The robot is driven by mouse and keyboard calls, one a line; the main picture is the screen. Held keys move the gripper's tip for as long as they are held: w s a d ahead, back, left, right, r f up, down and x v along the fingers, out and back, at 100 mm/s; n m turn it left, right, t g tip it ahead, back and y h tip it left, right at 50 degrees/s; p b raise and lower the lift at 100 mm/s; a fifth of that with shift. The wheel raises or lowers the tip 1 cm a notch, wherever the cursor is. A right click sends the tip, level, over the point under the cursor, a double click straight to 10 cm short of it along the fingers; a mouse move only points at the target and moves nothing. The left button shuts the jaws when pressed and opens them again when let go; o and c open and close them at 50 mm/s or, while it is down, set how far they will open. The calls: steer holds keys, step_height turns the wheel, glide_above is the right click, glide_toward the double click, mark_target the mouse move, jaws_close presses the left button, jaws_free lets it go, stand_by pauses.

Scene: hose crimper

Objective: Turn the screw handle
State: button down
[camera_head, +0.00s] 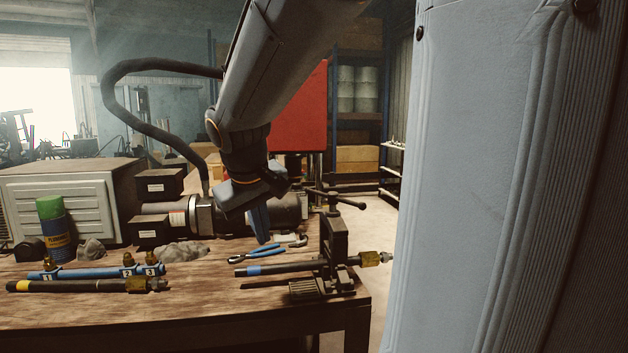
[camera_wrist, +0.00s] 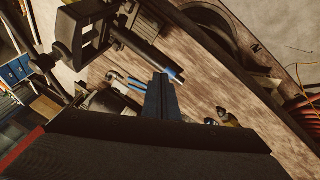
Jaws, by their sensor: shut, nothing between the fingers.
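The screw handle (camera_head: 335,198) is a dark bar across the top of a black screw clamp (camera_head: 335,240) at the right end of the workbench. A dark hose (camera_head: 295,266) with a blue band lies through the clamp, and a brass fitting (camera_head: 370,258) sticks out on its right side. My gripper (camera_head: 262,238) points down over the bench, left of the clamp and apart from the handle. Its blue-grey fingers are shut and empty. In the wrist view the fingers (camera_wrist: 160,95) show together at the middle, and the clamp (camera_wrist: 88,28) is at the upper left.
Blue-handled pliers (camera_head: 257,253) lie on the bench below my gripper. A blue numbered rack (camera_head: 100,272) and another hose (camera_head: 75,286) lie at the left, near a green-capped can (camera_head: 54,225). A motor unit (camera_head: 180,214) stands behind. Open floor shows right of the bench.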

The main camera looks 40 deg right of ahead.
mark_target(310, 189)
steer(key=d+r+t+h, duration=0.1)
steer(key=d+r, duration=0.3)
steer(key=r, duration=0.2)
steer(key=d+r+h, duration=0.1)
steer(key=d+r, duration=0.2)
steer(key=r, duration=0.3)
steer(key=shift+m, duration=0.4)
steer(key=shift+w+d+f+p, duration=0.55)
steer(key=shift+d+f+p, duration=0.4)
steer(key=shift+d, duration=0.6)
steer(key=shift+w+d+f+p, duration=0.6)
steer(key=shift+d+f, duration=0.7)
steer(key=shift+d, duration=0.3)
steer(key=shift+w+d+f+p, duration=0.5)
steer(key=shift+d+f+p, duration=0.45)
steer(key=shift+d, duration=0.6)
steer(key=shift+f, duration=0.2)
steer(key=shift+d+b, duration=0.1)
steer(key=shift+b, duration=0.25)
